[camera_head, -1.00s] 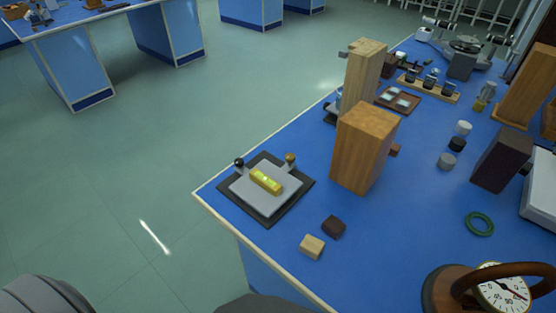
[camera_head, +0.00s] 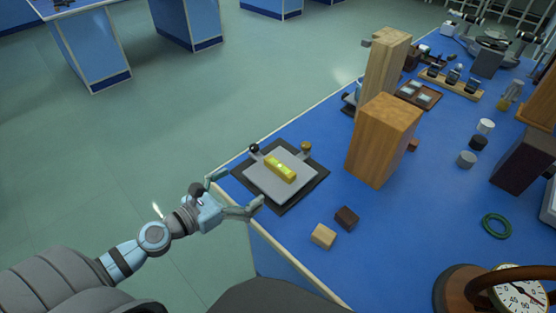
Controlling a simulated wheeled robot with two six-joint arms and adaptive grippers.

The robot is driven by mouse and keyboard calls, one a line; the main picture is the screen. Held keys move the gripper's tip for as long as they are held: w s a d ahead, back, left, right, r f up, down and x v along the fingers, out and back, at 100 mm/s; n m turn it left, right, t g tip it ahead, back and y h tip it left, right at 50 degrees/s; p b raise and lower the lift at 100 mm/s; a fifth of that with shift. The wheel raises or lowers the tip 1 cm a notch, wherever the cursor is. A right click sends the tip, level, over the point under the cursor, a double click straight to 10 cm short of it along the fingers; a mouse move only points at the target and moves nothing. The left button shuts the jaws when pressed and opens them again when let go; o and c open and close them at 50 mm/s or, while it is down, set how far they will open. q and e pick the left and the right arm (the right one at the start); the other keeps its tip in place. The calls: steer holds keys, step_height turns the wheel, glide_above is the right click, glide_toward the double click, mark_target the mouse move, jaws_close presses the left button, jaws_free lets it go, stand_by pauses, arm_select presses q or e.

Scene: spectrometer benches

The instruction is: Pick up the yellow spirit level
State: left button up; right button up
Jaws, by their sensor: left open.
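The yellow spirit level (camera_head: 281,169) lies flat on a grey levelling plate (camera_head: 262,185) with a dark base (camera_head: 312,187), near the left edge of the blue bench. My left gripper (camera_head: 238,191) is open and empty. It is just left of the plate, by the bench edge, with its fingers pointing toward the plate and the level. In the picture there is a clear gap between the fingers and the level. My right gripper is not in view.
A black knob (camera_head: 254,148) and a brass knob (camera_head: 306,147) stand at the plate's far side. A large wooden block (camera_head: 383,140) stands to the right. A light block (camera_head: 323,236) and a dark block (camera_head: 346,218) lie in front. Bare bench lies around them.

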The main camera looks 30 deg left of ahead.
mark_target(276, 169)
arm_select(q)
steer(key=x, duration=0.7)
steer(key=p+x, duration=0.1)
steer(key=x, duration=0.2)
steer(key=shift+w+d+f, duration=0.2)
steer(key=shift+d, duration=0.25)
steer(key=shift+s, duration=0.1)
steer(key=c, duration=1.2)
steer(key=shift+r, duration=0.1)
